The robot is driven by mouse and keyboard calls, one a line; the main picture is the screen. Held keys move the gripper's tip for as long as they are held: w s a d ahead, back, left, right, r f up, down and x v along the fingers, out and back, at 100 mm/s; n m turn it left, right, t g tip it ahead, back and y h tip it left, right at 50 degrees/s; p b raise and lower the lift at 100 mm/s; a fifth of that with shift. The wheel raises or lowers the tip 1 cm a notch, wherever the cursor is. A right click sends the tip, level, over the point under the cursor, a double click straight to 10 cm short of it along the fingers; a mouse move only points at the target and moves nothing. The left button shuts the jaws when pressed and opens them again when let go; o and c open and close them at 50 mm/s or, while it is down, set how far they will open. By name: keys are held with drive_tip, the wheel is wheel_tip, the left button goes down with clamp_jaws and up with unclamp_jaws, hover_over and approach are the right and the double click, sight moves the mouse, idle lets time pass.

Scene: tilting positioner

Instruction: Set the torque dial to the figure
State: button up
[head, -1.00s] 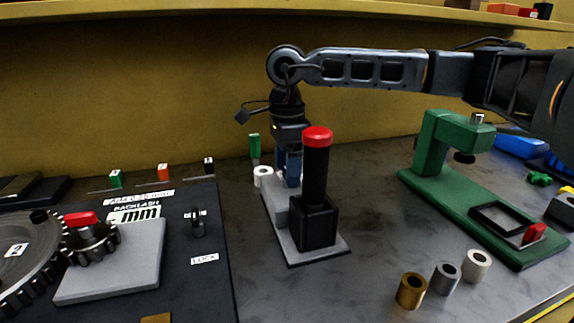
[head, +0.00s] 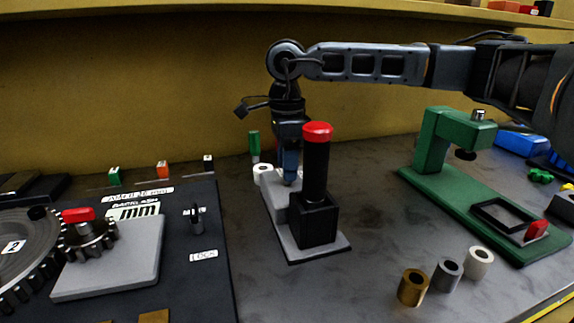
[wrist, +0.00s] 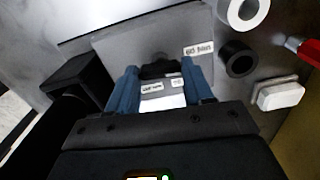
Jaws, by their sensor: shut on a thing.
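The torque dial (wrist: 158,68) is a dark knob on a grey plate, seen between my fingers in the wrist view. My gripper (wrist: 161,88) has its blue fingers on either side of the dial and is shut on it. White labels (wrist: 163,86) lie just in front of the dial, their print too small to read surely. In the head view my gripper (head: 290,178) points down at the far end of the grey fixture base (head: 320,252), behind its black post with a red cap (head: 317,133). The dial is hidden there.
A black block (wrist: 80,80) stands left of my fingers in the wrist view. A white ring (head: 262,174) sits beside the fixture. A green press (head: 432,150) and several bushings (head: 412,287) stand right. A geared panel (head: 200,225) lies left.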

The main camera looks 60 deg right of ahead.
drive_tip(key=m+b, duration=0.5)
drive_tip(key=shift+f, duration=0.2)
drive_tip(key=m+b, duration=0.3)
drive_tip(key=m, duration=0.1)
drive_tip(key=shift+r, duration=0.1)
drive_tip(key=shift+r+m+b, duration=0.1)
drive_tip(key=shift+m+b, duration=0.45)
drive_tip(key=shift+m, duration=0.25)
drive_tip(key=o, duration=1)
drive_tip(key=shift+o, duration=0.2)
drive_tip(key=shift+r+p, duration=0.4)
drive_tip(key=shift+r, duration=3.55)
